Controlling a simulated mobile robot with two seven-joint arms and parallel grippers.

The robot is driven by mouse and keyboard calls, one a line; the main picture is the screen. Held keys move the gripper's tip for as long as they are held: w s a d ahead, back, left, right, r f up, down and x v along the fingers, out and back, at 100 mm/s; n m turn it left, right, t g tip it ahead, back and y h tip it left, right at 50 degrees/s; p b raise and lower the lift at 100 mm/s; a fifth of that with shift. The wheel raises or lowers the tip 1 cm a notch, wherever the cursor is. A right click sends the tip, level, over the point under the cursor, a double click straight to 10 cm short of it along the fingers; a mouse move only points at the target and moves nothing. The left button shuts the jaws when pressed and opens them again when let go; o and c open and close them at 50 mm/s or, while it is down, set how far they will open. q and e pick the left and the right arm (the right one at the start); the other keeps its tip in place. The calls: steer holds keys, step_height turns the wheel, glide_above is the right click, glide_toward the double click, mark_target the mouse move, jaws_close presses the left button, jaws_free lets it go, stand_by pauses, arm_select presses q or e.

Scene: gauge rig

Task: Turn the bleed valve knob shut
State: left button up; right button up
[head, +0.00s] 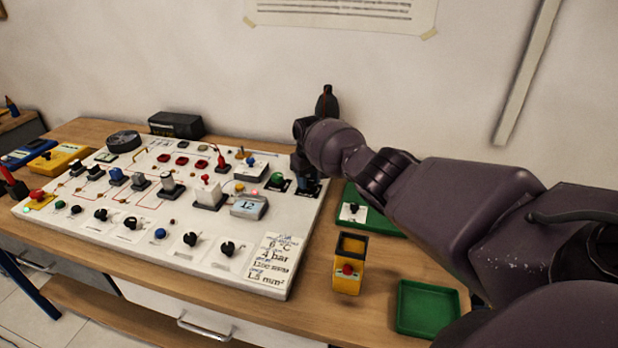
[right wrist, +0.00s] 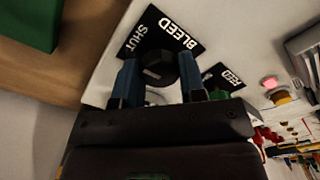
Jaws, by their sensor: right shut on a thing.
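The bleed valve knob (right wrist: 158,66) is black and round with a pale pointer mark. It stands on a black plate (right wrist: 190,42) lettered BLEED and SHUT. In the right wrist view the blue fingers of my right gripper (right wrist: 160,80) are on both sides of the knob and shut on it. The pale mark lies roughly across the gap between the fingers; its exact angle against SHUT is hard to tell. In the head view my right gripper (head: 306,176) is at the far right corner of the white panel (head: 285,225) and hides the knob. My left gripper is not in view.
A green knob (head: 278,179) sits close left of my right gripper. A green tray with a small white-based knob (head: 352,211), a yellow box (head: 349,265) and an empty green tray (head: 427,307) lie right of the panel. A dark bottle (head: 326,103) stands behind.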

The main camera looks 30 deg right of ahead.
mark_target(309, 180)
steer(key=shift+r+m, duration=0.1)
steer(key=shift+m, duration=0.3)
steer(key=o, duration=0.9)
steer(key=shift+r, duration=0.2)
step_height(309, 180, up, 9)
steer(key=shift+p, duration=1.2)
steer(key=shift+r, duration=0.7)
